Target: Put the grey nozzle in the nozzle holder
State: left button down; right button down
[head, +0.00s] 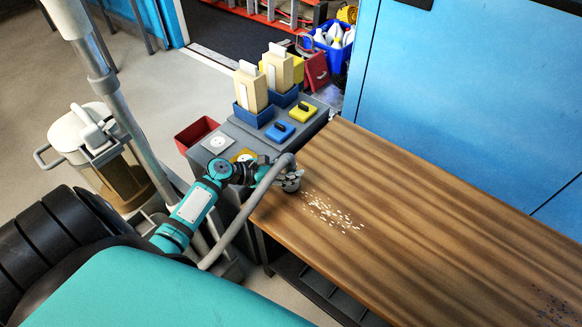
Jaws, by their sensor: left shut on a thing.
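My left gripper (282,176) is at the near left corner of the wooden table, low over its top. It is shut on a small grey piece that looks like the grey nozzle (292,184), mostly covered by the fingers. A grey hose (237,222) curves up past my left arm to this spot; whether it joins the nozzle is too small to tell. I cannot make out the nozzle holder for certain. My right gripper is not in view.
The wooden table (420,215) bears scattered white bits (332,210) and dark specks. Blue bins (254,116) with tan bags and blue and yellow handled blocks stand on the cabinet. A red bin (197,134) and a canister vacuum (100,140) are left. A blue wall (470,80) lies behind.

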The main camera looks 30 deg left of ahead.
aim_at(291, 162)
pick_arm(q)
notch_tip(291, 162, up, 8)
jog(key=shift+r+p, duration=0.1)
jog(key=shift+p, duration=0.85)
notch_tip(291, 162, up, 4)
jog(key=p, duration=0.4)
notch_tip(291, 162, up, 2)
jog(key=shift+r+p, duration=0.1)
jog(key=shift+p, duration=1.15)
